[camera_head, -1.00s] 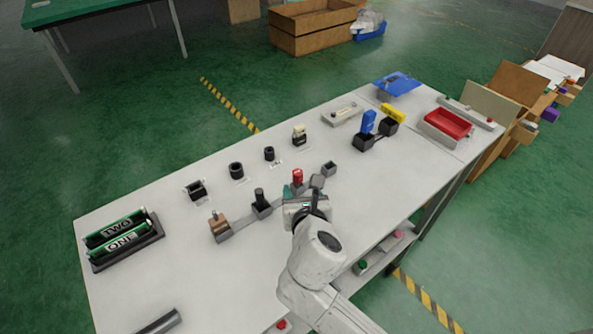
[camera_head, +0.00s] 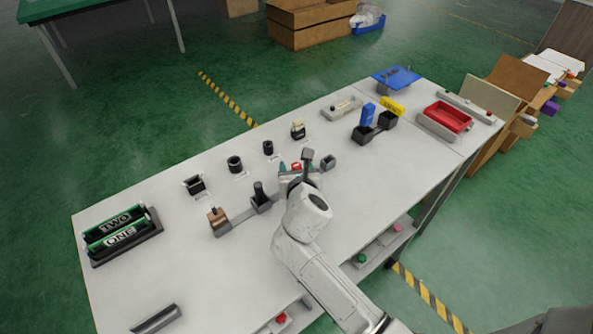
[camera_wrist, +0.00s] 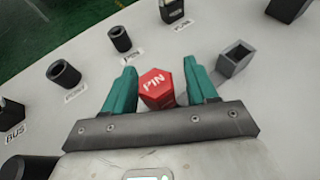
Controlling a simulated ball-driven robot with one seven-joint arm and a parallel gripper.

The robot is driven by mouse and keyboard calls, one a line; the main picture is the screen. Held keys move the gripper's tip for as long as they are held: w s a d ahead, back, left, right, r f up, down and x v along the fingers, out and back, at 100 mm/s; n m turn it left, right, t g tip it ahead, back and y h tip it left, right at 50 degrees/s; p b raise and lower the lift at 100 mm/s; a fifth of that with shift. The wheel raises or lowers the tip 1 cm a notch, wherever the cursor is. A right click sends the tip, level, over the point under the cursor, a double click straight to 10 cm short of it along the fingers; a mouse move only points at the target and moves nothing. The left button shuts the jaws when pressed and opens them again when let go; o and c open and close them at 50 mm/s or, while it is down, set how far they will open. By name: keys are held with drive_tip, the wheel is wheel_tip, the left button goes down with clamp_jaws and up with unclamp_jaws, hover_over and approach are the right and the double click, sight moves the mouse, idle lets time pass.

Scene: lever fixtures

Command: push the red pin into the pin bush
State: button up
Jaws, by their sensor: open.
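The red pin (camera_wrist: 156,88), a hexagonal piece marked PIN, stands in the wrist view between the two teal fingers of my gripper (camera_wrist: 160,88). The fingers are apart, with a gap beside the pin on the right. In the head view the red pin (camera_head: 297,167) is mostly hidden by my gripper (camera_head: 296,170). The pin bush (camera_wrist: 120,39) is a black hollow cylinder behind a PIN label, beyond my gripper. It also shows in the head view (camera_head: 268,148).
A grey square socket (camera_wrist: 236,59) stands close to the right finger. Other black bushes, such as one labelled PORT (camera_wrist: 63,73), stand in the same row. A black peg (camera_head: 259,193) in its holder is left of my gripper. The table's front right is clear.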

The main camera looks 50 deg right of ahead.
drive_tip(key=shift+c, duration=0.2)
drive_tip(key=c, duration=1)
drive_tip(key=shift+r, duration=0.1)
